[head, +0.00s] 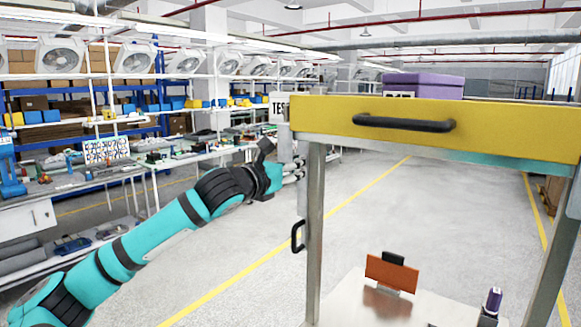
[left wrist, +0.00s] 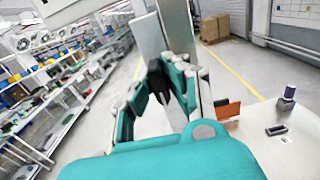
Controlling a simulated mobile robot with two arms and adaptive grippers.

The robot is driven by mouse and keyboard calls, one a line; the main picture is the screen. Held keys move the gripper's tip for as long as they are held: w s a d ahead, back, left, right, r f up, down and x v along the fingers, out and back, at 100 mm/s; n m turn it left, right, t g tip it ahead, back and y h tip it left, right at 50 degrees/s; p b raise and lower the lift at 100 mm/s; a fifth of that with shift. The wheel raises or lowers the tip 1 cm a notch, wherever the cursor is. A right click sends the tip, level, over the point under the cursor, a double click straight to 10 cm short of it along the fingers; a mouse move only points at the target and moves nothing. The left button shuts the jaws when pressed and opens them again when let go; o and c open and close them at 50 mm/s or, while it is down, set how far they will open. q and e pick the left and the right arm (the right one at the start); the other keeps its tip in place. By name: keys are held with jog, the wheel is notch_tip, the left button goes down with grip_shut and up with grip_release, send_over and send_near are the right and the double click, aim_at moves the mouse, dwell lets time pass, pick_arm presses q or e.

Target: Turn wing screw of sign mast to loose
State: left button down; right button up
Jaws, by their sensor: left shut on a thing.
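My left gripper (head: 293,171) reaches the lower part of the mast from the left. In the left wrist view, its dark fingertips (left wrist: 160,82) are shut at the mast (left wrist: 148,38), on the wing screw. The screw itself is hidden between the fingers, so its turn angle does not show. My right gripper is not in view.
Workbenches stand left; open floor lies between.

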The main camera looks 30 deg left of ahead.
pick_arm(q)
jog(key=shift+r+n, duration=0.1)
jog(key=shift+n, duration=0.2)
jog(key=shift+n+p, duration=0.45)
jog(key=shift+n, duration=0.25)
jog(key=shift+n+p, duration=0.3)
jog(key=shift+n, duration=0.7)
